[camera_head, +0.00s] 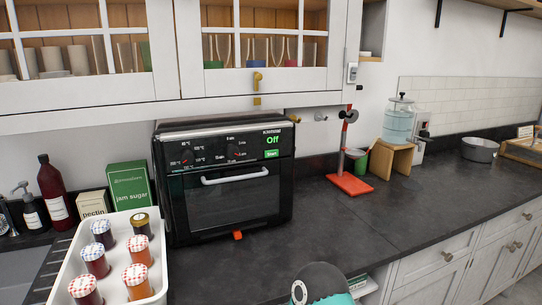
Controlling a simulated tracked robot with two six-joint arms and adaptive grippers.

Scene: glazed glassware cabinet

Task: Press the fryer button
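The fryer (225,180) is a black, oven-like countertop appliance with a glass door and a pale bar handle. Its upper front panel carries dials and small markings at the left and middle. At the panel's right, green "Off" text (272,140) is lit, and just below it is a small green button (271,153) that seems to read "Start". The button is unobstructed. Neither gripper is in view. A dark rounded part with teal, probably one of my arm links, shows at the bottom middle, well below and apart from the fryer.
A white tray (67,266) of several jars stands left of the fryer, near a jam sugar box (131,185) and bottles. A red-based stand (350,184) and a water dispenser (399,120) are to the right. Glazed cabinets (265,52) hang above. Counter in front of the fryer is mostly clear.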

